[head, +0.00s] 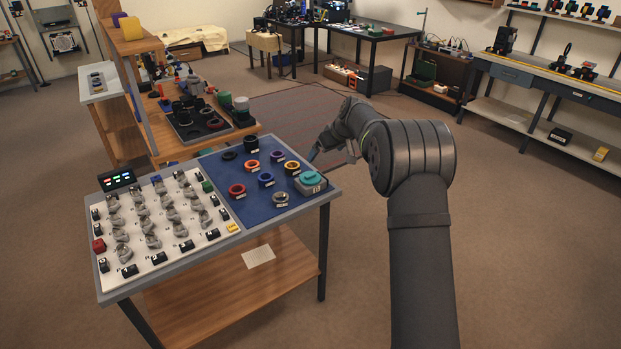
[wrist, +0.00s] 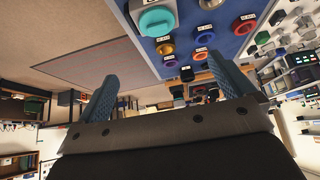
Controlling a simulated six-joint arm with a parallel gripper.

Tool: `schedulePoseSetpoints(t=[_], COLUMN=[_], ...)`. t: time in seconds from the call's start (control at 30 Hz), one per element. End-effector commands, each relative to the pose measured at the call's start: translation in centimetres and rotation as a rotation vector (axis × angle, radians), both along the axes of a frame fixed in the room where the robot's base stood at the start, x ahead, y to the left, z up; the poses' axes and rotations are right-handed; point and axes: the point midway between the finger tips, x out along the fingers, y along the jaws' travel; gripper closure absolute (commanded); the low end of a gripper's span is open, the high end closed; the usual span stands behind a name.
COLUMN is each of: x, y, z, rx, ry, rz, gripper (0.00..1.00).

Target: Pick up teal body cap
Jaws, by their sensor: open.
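The teal body cap (head: 311,178) sits on a grey block at the right edge of the blue mat, on the table. In the wrist view the teal cap (wrist: 157,21) is at the top, beyond the fingers and between their lines. My gripper (wrist: 168,82) is open and empty, with its two blue-grey fingers spread apart. In the head view my gripper (head: 330,150) is just off the table's right edge, behind the cap, and partly hidden by my arm. It does not touch the cap.
The blue mat (head: 255,205) also bears several coloured rings. A white board (head: 165,250) with several grey parts fills the table's left side. A wooden bench with a dark tray (head: 205,130) stands behind. The floor right of the table is clear.

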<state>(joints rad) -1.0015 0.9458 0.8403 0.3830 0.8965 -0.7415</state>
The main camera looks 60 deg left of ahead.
Motion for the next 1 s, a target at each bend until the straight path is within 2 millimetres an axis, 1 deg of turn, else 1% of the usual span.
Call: schedulePoseSetpoints(t=[0.5,0.6,0.73,0.9,1.0], x=[0.0,0.0,0.0,0.1,0.2], y=[4.9,5.6,6.2,6.5,7.0], z=[-7.9,-9.0,-9.8,-10.3,-11.4], rx=[-0.002,-0.002,-0.001,0.0,-0.002], ry=[0.001,0.001,0.0,0.001,0.001], rz=[0.0,0.0,0.0,-0.001,0.0], gripper=[0.02,0.02,0.02,0.02,0.02])
